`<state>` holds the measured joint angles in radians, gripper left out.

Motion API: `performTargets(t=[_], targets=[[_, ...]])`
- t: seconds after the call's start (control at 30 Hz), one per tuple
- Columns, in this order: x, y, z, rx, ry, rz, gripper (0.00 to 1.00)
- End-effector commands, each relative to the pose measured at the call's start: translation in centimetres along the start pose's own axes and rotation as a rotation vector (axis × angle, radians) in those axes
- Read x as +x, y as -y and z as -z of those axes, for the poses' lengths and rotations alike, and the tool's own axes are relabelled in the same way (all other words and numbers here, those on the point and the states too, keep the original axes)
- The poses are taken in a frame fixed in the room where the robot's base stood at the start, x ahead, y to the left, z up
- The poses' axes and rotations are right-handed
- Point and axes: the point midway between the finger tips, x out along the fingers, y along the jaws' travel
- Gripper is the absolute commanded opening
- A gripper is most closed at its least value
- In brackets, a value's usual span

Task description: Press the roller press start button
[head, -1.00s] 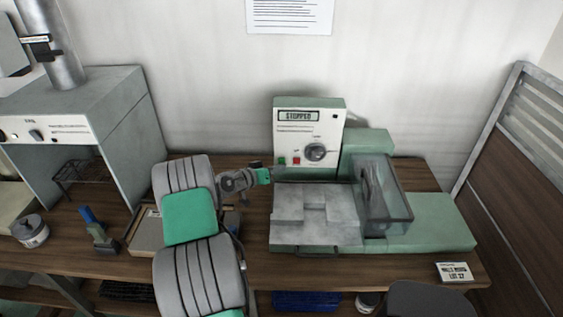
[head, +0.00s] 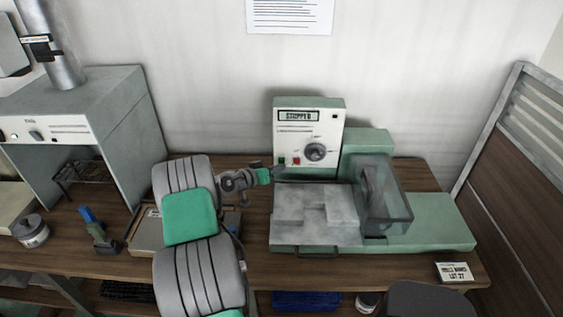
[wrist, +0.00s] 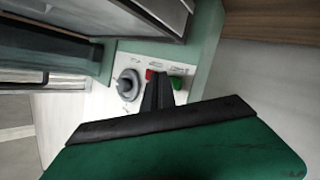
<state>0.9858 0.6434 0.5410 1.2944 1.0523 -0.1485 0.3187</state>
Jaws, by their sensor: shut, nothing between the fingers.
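The roller press (head: 375,143) is pale green with a white control panel (head: 309,120). Its display (head: 298,116) reads STOPPED. Low on the panel are a green button (head: 281,161), a red button (head: 296,161) and a dark knob (head: 316,152). My gripper (head: 277,173) is shut and empty, just below and in front of the green button. In the wrist view the shut fingertips (wrist: 158,84) lie between the red button (wrist: 149,74) and the green button (wrist: 176,83), covering part of the panel. Contact with either button cannot be told.
The press's grey bed (head: 300,230) and clear guard (head: 390,200) stand right of my arm. A fume-hood-like cabinet (head: 115,110), a jar (head: 30,230) and a blue-topped tool (head: 95,225) are at left. A label card (head: 453,271) lies front right.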

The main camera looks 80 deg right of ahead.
Motion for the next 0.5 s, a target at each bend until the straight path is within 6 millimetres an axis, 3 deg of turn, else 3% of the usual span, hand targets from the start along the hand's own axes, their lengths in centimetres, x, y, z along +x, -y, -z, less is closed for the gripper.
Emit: performTargets(t=[0.5], targets=[[0.61, 0.40, 0.42, -0.001, 0.000, 0.001, 0.00]])
